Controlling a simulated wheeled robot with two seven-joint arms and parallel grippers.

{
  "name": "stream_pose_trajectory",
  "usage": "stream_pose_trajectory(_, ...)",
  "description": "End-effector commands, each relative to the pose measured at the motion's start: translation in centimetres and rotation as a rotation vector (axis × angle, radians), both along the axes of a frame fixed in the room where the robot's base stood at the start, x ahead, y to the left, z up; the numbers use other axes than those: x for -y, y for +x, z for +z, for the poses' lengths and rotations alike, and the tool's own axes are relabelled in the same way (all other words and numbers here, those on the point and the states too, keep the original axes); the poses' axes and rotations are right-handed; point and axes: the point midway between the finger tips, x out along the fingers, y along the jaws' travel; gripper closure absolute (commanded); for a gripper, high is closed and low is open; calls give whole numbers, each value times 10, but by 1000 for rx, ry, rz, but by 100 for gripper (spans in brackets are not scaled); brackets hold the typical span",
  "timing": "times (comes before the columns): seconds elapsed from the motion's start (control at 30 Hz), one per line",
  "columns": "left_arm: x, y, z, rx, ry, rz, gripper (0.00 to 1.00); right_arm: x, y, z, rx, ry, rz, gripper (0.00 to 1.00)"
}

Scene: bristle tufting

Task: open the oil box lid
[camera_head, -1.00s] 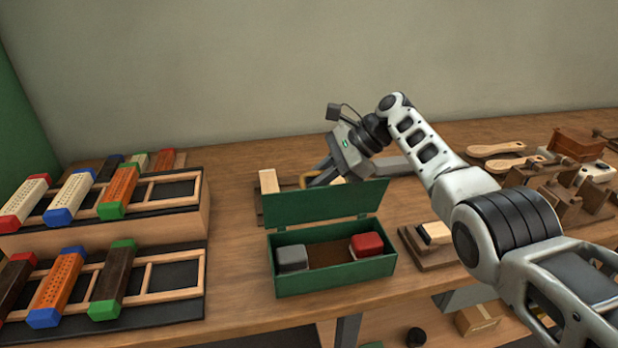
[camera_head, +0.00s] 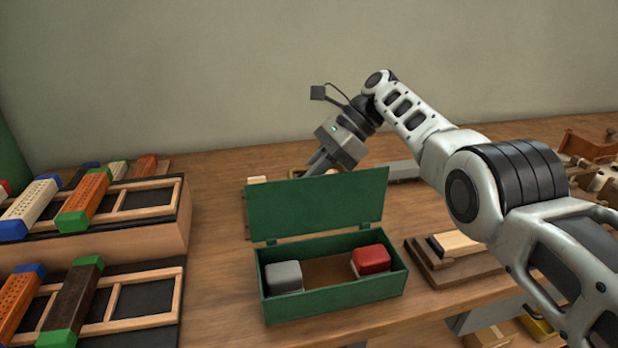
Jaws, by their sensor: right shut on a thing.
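The oil box (camera_head: 335,301) is a green open box on the table. Its green lid (camera_head: 318,207) stands raised at the hinged back edge, roughly upright. Inside are a grey block (camera_head: 284,276) at the left and a red block (camera_head: 370,260) at the right. My right gripper (camera_head: 314,170) is at the lid's top edge, with its fingertips partly hidden behind it. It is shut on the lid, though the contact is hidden. My left gripper is not in view.
Racks at the left (camera_head: 150,277) hold coloured brush blocks. A wooden block on a board (camera_head: 455,245) lies right of the box. Wooden tools (camera_head: 590,150) stand at the far right. Items behind the lid are mostly hidden. Bare table shows left of the box.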

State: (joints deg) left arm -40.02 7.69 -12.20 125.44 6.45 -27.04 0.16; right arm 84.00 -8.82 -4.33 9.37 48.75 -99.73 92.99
Motion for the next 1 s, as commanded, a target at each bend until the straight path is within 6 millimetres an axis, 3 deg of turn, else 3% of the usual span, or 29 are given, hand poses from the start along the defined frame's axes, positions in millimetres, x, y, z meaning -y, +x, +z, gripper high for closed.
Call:
stream_pose_trajectory(0.43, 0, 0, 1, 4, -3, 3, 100, 2, -1, -5, -11, -10, 0, 100)
stream_pose_trajectory(0.47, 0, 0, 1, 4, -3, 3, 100, 2, -1, -5, -11, -11, 0, 86)
stream_pose_trajectory(0.5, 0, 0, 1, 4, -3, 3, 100, 2, -1, -5, -11, -10, 0, 79)
stream_pose_trajectory(0.77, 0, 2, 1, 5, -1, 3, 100, 1, -1, -2, -7, -6, 0, 79)
stream_pose_trajectory(1.0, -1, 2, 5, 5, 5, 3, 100, 1, -1, 24, -6, -7, 0, 79)
